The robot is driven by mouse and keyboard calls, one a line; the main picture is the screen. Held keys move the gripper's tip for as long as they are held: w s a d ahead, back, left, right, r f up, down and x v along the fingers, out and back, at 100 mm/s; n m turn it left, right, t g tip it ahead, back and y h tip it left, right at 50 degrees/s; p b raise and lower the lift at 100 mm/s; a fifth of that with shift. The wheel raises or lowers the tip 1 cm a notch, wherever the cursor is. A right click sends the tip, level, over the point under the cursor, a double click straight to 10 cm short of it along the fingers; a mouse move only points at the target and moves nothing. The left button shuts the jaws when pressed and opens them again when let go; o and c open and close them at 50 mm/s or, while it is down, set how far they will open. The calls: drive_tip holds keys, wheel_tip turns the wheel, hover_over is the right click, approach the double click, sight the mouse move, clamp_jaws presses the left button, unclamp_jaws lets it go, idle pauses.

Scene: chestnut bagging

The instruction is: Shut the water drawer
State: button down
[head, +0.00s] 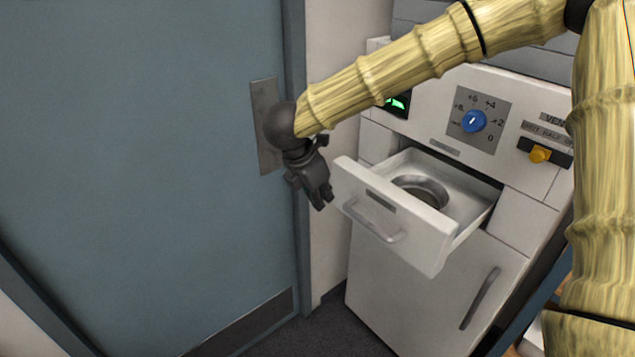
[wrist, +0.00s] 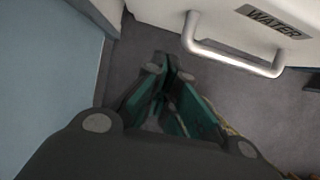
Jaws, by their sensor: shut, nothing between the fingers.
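The white water drawer (head: 416,237) is pulled out of the cabinet front in the head view. A round metal bowl or ring (head: 420,190) sits inside it. Its grey bar handle (head: 371,222) is on the front panel. In the wrist view the drawer front (wrist: 221,14) shows a WATER label and the handle (wrist: 232,58) at the upper right. My gripper (head: 323,199) is shut and empty, pointing down, just left of the drawer front and apart from the handle. In the wrist view the closed fingers (wrist: 168,68) lie to the left of the handle.
The white cabinet (head: 400,290) has a lower door with a handle (head: 480,299), a blue dial (head: 473,121) and a yellow switch (head: 540,154). A blue-grey door (head: 130,150) stands at left, close behind my gripper. Dark floor (head: 318,335) lies below.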

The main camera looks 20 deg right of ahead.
sight(338, 198)
drive_tip(key=d+f+p, duration=0.1)
drive_tip(key=w+d+f+p, duration=0.1)
drive_tip(key=d, duration=0.1)
drive_tip(key=w+d+f+p, duration=0.1)
drive_tip(key=d, duration=0.1)
drive_tip(key=shift+w+f, duration=0.15)
drive_tip(key=shift+f, duration=0.15)
drive_tip(key=shift+w, duration=0.1)
